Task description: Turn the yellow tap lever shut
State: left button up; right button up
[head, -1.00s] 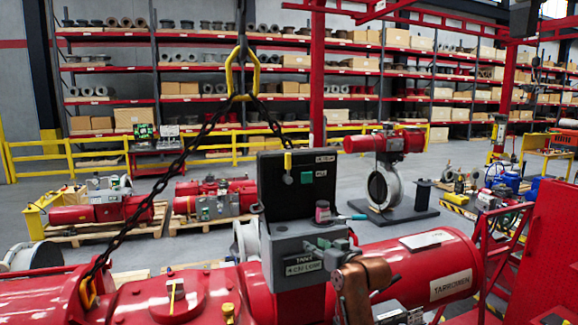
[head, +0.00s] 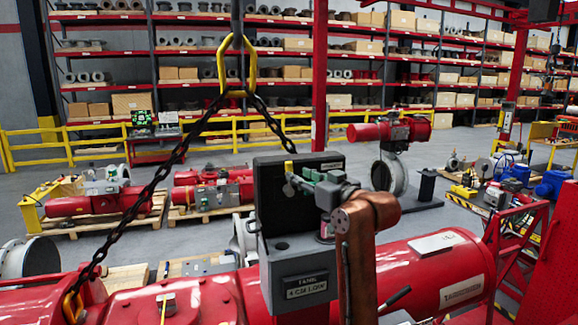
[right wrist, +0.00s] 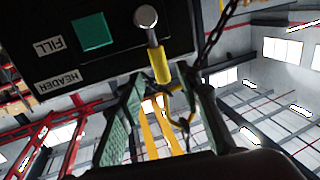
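The yellow tap lever (head: 288,167) is on the dark upright panel (head: 265,205) of the grey control box, and its yellow end points up in the head view. In the right wrist view the yellow lever (right wrist: 160,65) extends from a round silver knob (right wrist: 145,17). My right gripper (right wrist: 167,88) is open, its green-padded fingers on either side of the lever's end; contact cannot be told. In the head view my right gripper (head: 300,184) is in front of the panel, just below the lever's yellow end. My left gripper is not in view.
A green square (right wrist: 92,34) sits beside the lever, with FILL and HEADER labels. A black chain with a yellow link (head: 237,65) hangs in front at the left. Large red actuator bodies (head: 440,262) flank the box. A red panel stands at the far right.

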aim_at(291, 170)
jog(key=p+x, duration=0.1)
jog(key=x, duration=0.1)
jog(key=p+x, duration=0.2)
jog(key=shift+w+a+r, duration=0.15)
jog(key=shift+r, duration=0.25)
jog(key=shift+w+a+f, duration=0.2)
jog(key=shift+w+a, duration=0.15)
jog(key=shift+w, duration=0.45)
jog(key=shift+a, duration=0.1)
jog(key=shift+w+f, duration=0.1)
jog(key=c, duration=0.8)
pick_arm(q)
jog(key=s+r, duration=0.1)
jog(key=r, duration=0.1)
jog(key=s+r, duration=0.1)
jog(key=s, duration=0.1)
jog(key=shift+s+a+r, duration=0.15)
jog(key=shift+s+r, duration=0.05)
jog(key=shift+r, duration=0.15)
pick_arm(e)
grip_shut()
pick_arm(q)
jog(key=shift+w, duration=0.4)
